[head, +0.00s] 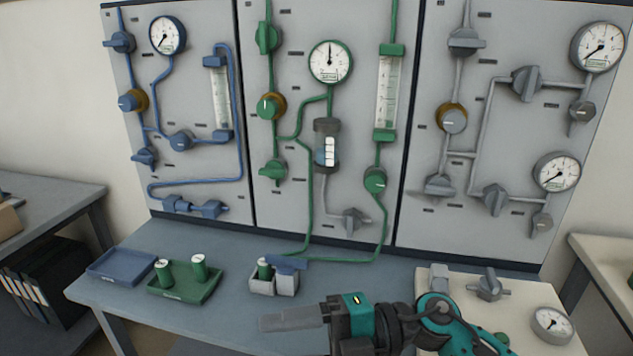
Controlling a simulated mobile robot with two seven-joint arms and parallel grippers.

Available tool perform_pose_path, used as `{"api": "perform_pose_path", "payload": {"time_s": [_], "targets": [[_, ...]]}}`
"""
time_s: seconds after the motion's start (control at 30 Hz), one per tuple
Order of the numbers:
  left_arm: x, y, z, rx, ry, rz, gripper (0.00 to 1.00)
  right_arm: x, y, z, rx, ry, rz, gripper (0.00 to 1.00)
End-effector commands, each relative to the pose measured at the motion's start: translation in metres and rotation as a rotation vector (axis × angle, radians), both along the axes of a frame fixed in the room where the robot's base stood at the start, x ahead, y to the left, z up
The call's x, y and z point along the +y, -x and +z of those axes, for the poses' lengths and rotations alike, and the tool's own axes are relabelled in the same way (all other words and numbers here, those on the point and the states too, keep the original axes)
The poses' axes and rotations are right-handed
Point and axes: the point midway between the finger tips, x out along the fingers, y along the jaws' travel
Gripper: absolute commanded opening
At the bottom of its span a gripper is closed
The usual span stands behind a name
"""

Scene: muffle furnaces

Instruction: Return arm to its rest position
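My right arm comes in from the lower right. Its gripper (268,322) points left over the front of the bench, in front of the small grey holder. The fingers are seen from the side, so the gap between them is hidden, and I see nothing held in them. My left arm and gripper are out of view.
On the bench (235,300) stand a blue tray (112,266), a green tray (185,290) with two green cylinders, and a grey holder (262,284) with a green cylinder and a blue piece. A cream box (480,325) with a knob and gauge is at right. Valve panels (290,215) rise behind.

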Motion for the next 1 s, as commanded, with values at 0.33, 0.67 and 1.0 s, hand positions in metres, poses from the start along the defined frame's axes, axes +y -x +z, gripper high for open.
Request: {"api": "perform_pose_path", "payload": {"time_s": [0.33, 0.67, 1.0], "targets": [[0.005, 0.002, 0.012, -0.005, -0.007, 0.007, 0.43, -0.078, -0.063, -0.015, 0.571, -0.522, -0.819, 0.60], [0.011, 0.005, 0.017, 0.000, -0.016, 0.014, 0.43, -0.192, 0.001, -0.179, 1.219, -0.384, -1.521, 0.60], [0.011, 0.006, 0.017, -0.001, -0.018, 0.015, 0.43, -0.214, 0.054, -0.225, 1.430, -0.262, -1.664, 0.60]]}}
